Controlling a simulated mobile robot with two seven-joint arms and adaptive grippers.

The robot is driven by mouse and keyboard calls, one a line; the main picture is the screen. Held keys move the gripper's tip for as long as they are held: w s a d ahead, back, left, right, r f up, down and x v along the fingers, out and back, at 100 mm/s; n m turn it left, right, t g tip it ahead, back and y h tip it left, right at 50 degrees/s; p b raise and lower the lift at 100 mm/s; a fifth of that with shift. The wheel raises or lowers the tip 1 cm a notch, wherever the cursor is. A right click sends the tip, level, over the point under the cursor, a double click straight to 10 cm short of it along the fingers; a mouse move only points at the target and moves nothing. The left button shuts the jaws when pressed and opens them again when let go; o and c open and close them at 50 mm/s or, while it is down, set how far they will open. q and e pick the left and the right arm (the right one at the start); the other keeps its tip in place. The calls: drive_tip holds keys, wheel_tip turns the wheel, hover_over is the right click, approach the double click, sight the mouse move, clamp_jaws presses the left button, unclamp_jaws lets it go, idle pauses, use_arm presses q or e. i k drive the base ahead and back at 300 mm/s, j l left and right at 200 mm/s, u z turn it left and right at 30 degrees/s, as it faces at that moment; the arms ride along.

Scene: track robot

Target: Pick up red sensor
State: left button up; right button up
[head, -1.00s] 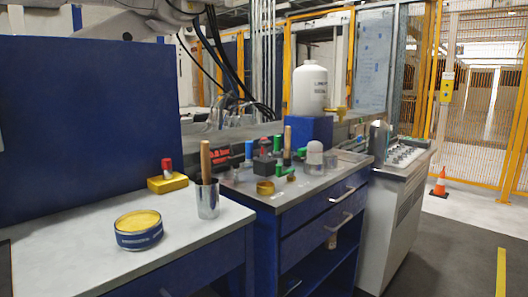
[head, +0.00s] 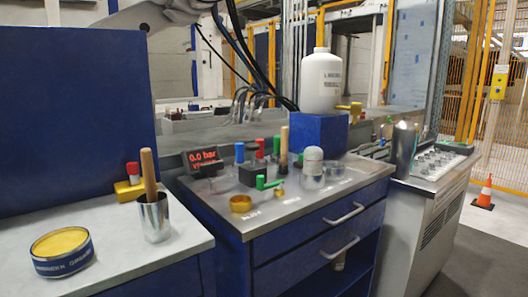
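Two red things could be the red sensor, and I cannot tell which it is. One is a red-capped piece (head: 133,168) on a yellow block (head: 129,190), on the left white worktop behind the metal cup. The other is a small red piece (head: 260,146) among the valves and fittings at the back of the middle bench. Both are small in the picture. Neither of my grippers is in the head view.
A metal cup (head: 154,218) with a wooden handle and a tin with yellow contents (head: 62,252) stand on the left worktop (head: 110,235). The middle bench (head: 300,205) holds a pressure display (head: 203,161) and a white bottle (head: 321,82) on a blue box (head: 319,133). An orange cone (head: 484,193) stands right.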

sight(260, 157)
drive_tip(key=i+l+u, duration=0.1)
drive_tip(key=l, duration=0.25)
drive_tip(key=i+l+u, duration=0.1)
drive_tip(key=l, duration=0.25)
drive_tip(key=i+l, duration=0.25)
drive_tip(key=i+l+u, duration=0.15)
drive_tip(key=l, duration=0.3)
drive_tip(key=i+l+u, duration=0.1)
drive_tip(key=l, duration=0.3)
drive_tip(key=i+l+u, duration=0.1)
drive_tip(key=l, duration=0.25)
